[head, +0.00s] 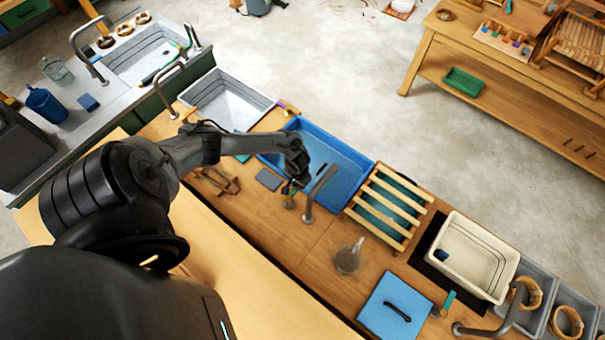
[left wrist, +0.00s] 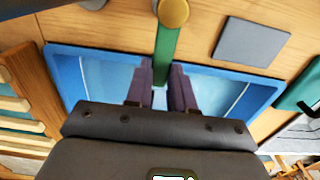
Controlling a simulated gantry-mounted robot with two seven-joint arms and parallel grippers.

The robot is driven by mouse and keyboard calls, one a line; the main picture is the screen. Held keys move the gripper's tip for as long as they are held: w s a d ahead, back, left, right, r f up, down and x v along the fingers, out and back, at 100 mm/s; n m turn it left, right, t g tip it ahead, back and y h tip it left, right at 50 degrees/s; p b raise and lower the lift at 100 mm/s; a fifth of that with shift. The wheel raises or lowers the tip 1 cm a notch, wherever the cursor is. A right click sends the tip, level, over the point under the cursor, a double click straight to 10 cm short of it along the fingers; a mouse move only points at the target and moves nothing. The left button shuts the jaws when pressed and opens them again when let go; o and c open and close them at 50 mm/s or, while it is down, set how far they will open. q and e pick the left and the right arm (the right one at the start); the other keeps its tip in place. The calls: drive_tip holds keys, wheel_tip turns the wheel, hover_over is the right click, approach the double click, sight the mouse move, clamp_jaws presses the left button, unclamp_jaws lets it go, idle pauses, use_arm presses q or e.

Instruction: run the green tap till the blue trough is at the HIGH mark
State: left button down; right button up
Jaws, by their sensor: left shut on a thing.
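The blue trough (head: 335,145) is set in the wooden counter; its rim and floor also show in the left wrist view (left wrist: 90,75). My left gripper (head: 293,186) is at the trough's near edge, beside a grey curved spout (head: 319,190). In the left wrist view my left gripper (left wrist: 161,82) is shut on the green tap's lever (left wrist: 167,50), which runs from a round brass knob (left wrist: 173,12). The lever is mostly hidden in the head view. I cannot read a HIGH mark or tell the water level. My right gripper is not in view.
A slatted wooden rack (head: 388,208) stands right of the trough, and a white basin (head: 466,255) further right. A clear jug (head: 348,257) and a blue board (head: 396,306) lie in front. A grey slab (left wrist: 252,41) lies near the tap. A metal sink (head: 226,98) is left.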

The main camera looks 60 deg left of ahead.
use_arm(q)
drive_tip(key=c, duration=1)
unclamp_jaws()
drive_tip(key=shift+o, duration=0.2)
drive_tip(key=shift+r, duration=0.5)
wheel_tip(320, 180, up, 10)
drive_tip(key=p, duration=0.2)
drive_tip(key=shift+s+f, duration=0.1)
drive_tip(key=shift+f, duration=0.05)
